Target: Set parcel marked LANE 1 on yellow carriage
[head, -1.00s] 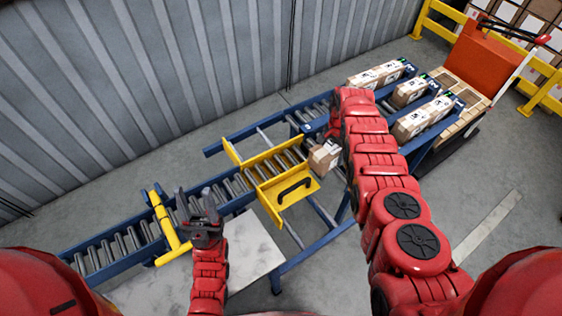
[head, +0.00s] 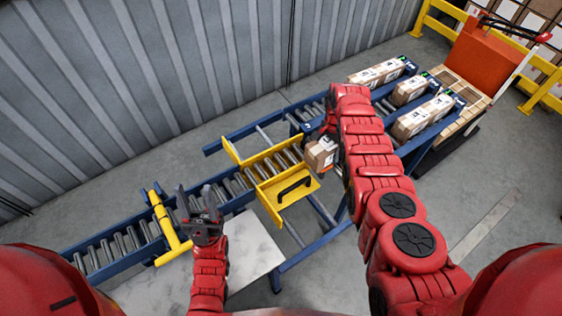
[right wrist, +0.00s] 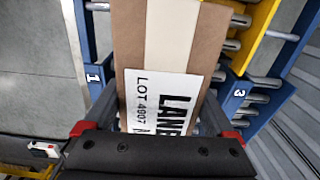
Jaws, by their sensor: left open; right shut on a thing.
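The right gripper (right wrist: 157,106) is shut on a brown carton with a pale tape strip (right wrist: 172,35). Its white label reads "LANE" and "LOT 4907"; the lane number is hidden by the gripper. In the head view this parcel (head: 320,154) hangs just right of the yellow carriage (head: 285,190), apart from its deck as far as I can tell. The carriage has rollers, yellow side plates and a black handle, and looks empty. My right arm covers the right gripper in the head view. My left gripper (head: 198,205) is open and empty, left of the carriage.
Several cartons (head: 410,90) lie on the blue sloped lanes at the back right. Plates numbered 1 (right wrist: 94,75) and 3 (right wrist: 238,93) show on blue rails. A roller conveyor (head: 110,250) with a yellow bar (head: 165,222) runs at left. A grey plate (head: 250,250) lies in front.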

